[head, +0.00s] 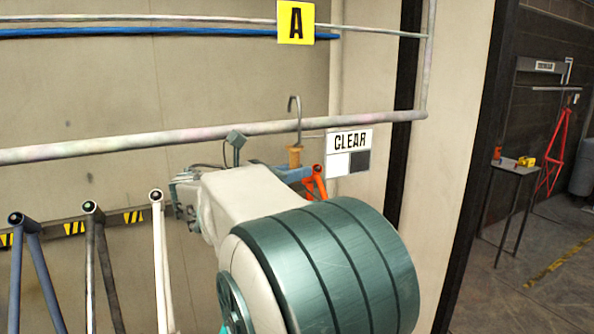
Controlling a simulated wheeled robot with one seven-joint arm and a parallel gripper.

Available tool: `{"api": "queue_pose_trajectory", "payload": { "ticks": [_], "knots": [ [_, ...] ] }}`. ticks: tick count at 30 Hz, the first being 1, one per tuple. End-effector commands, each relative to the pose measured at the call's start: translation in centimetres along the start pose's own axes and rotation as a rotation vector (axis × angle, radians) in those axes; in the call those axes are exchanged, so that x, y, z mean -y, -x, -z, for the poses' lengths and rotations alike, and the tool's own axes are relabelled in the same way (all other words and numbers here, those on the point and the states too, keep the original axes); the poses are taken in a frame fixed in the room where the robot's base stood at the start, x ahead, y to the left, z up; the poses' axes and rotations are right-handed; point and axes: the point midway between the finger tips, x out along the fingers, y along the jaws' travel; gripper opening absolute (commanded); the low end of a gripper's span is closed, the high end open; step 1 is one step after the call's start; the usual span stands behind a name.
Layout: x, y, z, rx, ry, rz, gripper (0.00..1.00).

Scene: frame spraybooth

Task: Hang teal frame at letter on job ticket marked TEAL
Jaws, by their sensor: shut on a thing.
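A metal hook (294,112) with a tan grip (295,156) stands upright at my gripper (285,172), which appears shut on the grip; the fingers are mostly hidden behind my arm. The hook's bend is above the grey rail (200,137) and its shank passes in front of it in the picture; I cannot tell whether they touch. A yellow plate with the letter A (296,22) is above. No whole teal frame shows; whatever hangs below the hook is hidden by my arm. No ticket marked TEAL is seen.
A card reading CLEAR (349,141) is right of the hook. An orange frame (316,184) shows partly behind my arm. Blue-grey (45,280), dark grey (105,270) and white (163,260) frames stand at lower left. A small table (512,166) stands far right.

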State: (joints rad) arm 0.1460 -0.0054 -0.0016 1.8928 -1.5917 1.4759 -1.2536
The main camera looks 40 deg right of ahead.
Motion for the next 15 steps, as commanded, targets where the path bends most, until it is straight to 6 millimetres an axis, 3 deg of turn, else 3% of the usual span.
{"api": "queue_pose_trajectory", "payload": {
  "ticks": [1, 15],
  "knots": [
    [-0.3, -0.1, -0.5, 0.006, -0.005, 0.0, 0.0],
    [-0.1, -0.1, 2.4, 0.006, -0.005, 0.0, 0.0]
  ]
}}
